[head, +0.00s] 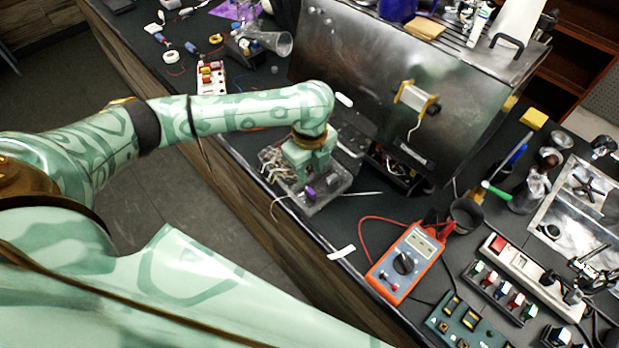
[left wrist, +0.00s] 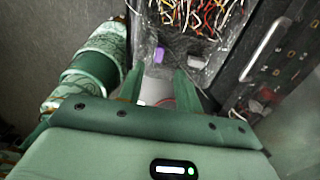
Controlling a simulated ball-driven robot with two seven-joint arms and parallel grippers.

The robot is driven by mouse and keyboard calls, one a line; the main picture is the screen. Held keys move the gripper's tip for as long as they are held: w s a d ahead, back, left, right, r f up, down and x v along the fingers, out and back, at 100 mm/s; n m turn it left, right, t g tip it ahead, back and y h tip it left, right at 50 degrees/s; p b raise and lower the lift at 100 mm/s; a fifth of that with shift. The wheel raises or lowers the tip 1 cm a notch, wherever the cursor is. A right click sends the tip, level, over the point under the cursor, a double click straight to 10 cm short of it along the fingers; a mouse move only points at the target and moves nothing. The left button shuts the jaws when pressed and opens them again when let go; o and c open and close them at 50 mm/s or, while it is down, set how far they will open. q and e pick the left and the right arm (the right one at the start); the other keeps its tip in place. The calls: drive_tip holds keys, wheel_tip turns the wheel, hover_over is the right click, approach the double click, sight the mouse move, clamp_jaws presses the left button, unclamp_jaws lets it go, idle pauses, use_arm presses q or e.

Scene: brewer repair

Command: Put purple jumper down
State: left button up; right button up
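The purple jumper (head: 309,193) lies in a clear tray (head: 330,196) at the bench's front edge. In the left wrist view the purple jumper (left wrist: 158,55) shows in the tray (left wrist: 148,70), just past the gap between my left fingertips. My left gripper (left wrist: 160,82) is open, its two fingers apart with nothing seen between them. In the head view my left gripper (head: 310,172) points down over the tray, its fingertips hard to make out. A pale grey piece (left wrist: 193,62) lies right of the jumper. My right gripper is not in view.
Loose coloured wires (left wrist: 195,15) fill the tray's other part. The steel brewer (head: 380,80) stands close behind, its lower front open. An orange multimeter (head: 405,262) with a red lead lies to the right.

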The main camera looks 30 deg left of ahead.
use_arm(q)
wheel_tip(320, 180, up, 3)
drive_tip(key=shift+r+p, duration=0.15)
drive_tip(key=shift+p, duration=0.15)
idle(1.0)
